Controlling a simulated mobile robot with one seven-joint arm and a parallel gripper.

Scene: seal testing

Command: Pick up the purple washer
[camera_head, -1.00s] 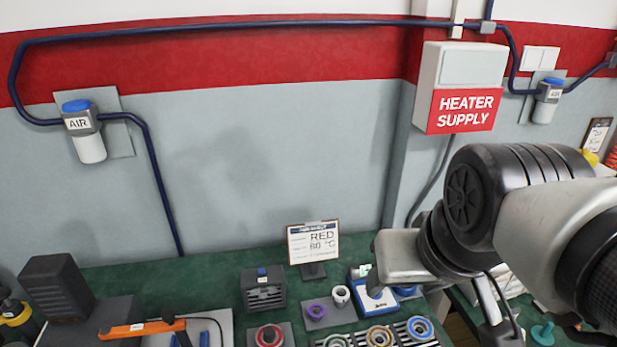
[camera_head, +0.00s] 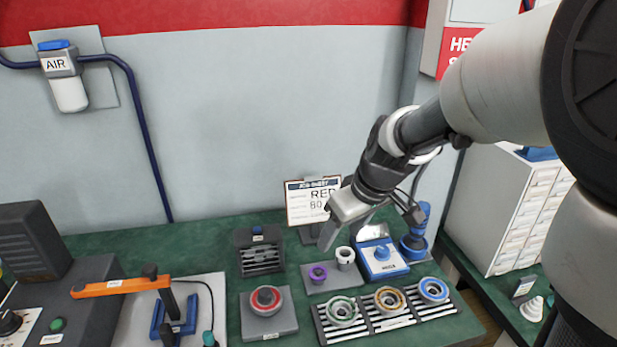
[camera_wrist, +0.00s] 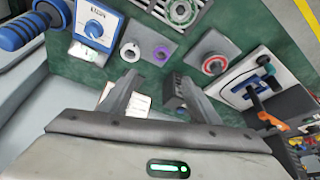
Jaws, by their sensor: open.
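The purple washer (camera_head: 318,273) lies on a small grey plate (camera_head: 318,287) on the green bench, left of a white cup-shaped part (camera_head: 345,257). In the wrist view the purple washer (camera_wrist: 161,56) shows just beyond my fingertips, roughly between them in line. My gripper (camera_head: 328,238) hangs above and behind the plate in the head view. Its two fingers stand apart and empty in the wrist view (camera_wrist: 162,84). It is clear of the washer.
A blue-topped device (camera_head: 381,262) stands right of the plate. A rack (camera_head: 385,322) with several coloured rings is in front. A red ring on a block (camera_head: 266,300) and a dark slotted box (camera_head: 260,255) are left. The job sheet (camera_head: 310,200) stands behind.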

